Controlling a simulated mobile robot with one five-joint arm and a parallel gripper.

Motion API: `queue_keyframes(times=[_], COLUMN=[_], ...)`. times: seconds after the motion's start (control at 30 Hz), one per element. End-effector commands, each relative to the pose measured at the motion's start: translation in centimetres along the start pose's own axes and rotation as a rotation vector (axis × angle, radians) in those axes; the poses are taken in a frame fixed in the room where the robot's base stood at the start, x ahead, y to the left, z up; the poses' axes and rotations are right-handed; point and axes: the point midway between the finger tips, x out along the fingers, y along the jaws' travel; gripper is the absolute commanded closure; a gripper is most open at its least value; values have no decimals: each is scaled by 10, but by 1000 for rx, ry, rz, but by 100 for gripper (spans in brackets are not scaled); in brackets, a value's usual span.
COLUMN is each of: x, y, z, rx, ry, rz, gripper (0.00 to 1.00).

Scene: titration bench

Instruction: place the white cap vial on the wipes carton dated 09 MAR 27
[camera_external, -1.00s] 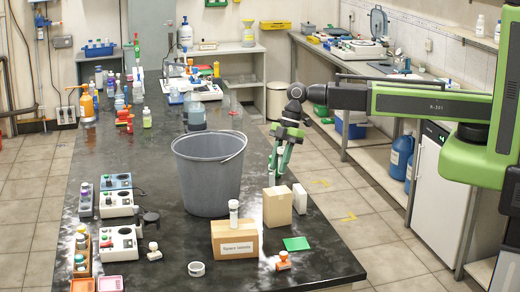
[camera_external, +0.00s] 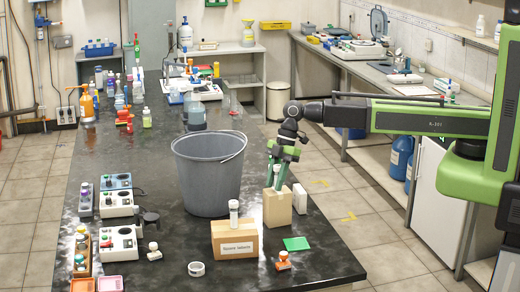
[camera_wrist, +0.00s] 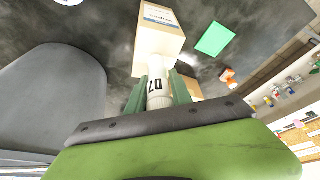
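My gripper (camera_external: 274,184) points down over the tall tan carton (camera_external: 277,210). Its green fingers close around a pale vial (camera_wrist: 158,90) marked 07, touching its sides in the wrist view. The vial's lower end is at the carton's top; I cannot tell whether it touches. Its cap is mostly hidden. The carton (camera_wrist: 160,48) also shows beyond the vial in the wrist view, with a label whose date is too small to read. Another white-capped vial (camera_external: 234,212) stands on the "Spare labels" carton (camera_external: 235,241), left of my gripper.
A large grey bucket (camera_external: 208,175) stands close on the left. A white box (camera_external: 299,202) is just right of the tall carton. A green square (camera_external: 297,244), an orange-topped item (camera_external: 283,261) and a white ring (camera_external: 196,268) lie in front. The bench's right edge is near.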

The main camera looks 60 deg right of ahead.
Motion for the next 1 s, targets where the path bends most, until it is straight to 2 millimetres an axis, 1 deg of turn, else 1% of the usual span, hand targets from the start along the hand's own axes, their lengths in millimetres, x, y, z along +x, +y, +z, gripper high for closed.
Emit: queue_keyframes(times=[0.03, 0.13, 0.17, 0.43, 0.57, 0.67, 0.77, 1.0], x=[0, 0, 0, 0, -7, -20, -39, -98], y=[0, 0, 0, 0, 0, 0, 0, 0], z=[0, 0, 0, 0, -2, -3, -4, -5], rx=[0, 0, 0, 0, 0, 1, 2, 2], ry=[0, 0, 0, 0, 0, 0, 0, 0], rz=[0, 0, 0, 0, 0, 0, 1, 1], gripper=[68, 55, 52, 52, 52, 52, 52, 52])
